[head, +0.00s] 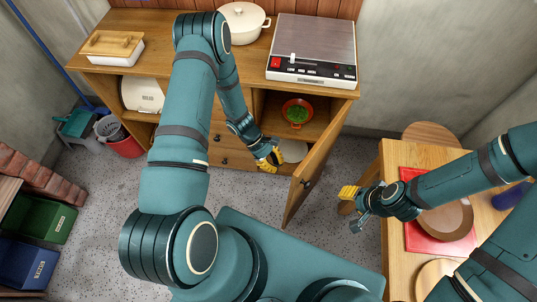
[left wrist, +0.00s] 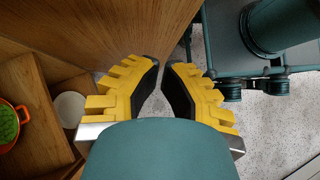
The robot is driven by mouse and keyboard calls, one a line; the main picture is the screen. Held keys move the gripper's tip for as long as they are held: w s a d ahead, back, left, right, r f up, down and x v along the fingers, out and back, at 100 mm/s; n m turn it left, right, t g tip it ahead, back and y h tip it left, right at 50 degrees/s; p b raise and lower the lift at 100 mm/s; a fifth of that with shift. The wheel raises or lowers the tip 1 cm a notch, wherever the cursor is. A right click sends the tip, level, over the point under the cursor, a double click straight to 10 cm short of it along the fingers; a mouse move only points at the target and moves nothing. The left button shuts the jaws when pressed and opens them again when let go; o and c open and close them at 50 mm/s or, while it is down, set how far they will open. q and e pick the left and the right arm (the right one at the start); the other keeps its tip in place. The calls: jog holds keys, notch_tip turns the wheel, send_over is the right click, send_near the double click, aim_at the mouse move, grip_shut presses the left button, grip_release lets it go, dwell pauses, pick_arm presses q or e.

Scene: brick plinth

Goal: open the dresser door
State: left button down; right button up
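The dresser (head: 190,85) is wooden, and its right-hand door (head: 318,165) stands swung wide open toward me, hinged on the right. A dark knob (head: 307,184) shows on the door's outer face. My left gripper (head: 271,160) is in front of the open compartment, to the left of the door's inner face. In the left wrist view the door panel (left wrist: 125,25) fills the top, and my left fingers (left wrist: 160,72) have a narrow empty gap between their tips. My right gripper (head: 352,205) is to the right of the door, apart from it; its finger opening is unclear.
Inside the compartment are an orange bowl with greens (head: 297,112) and a pale plate (head: 292,151). A table with a red board (head: 425,238) is at right. Bins (head: 40,217) are at left.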

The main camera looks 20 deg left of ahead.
pick_arm(q)
jog(key=s+d+f, duration=0.1)
jog(key=d, duration=0.4)
jog(key=shift+d+f, duration=0.4)
pick_arm(e)
jog(key=shift+r, duration=0.15)
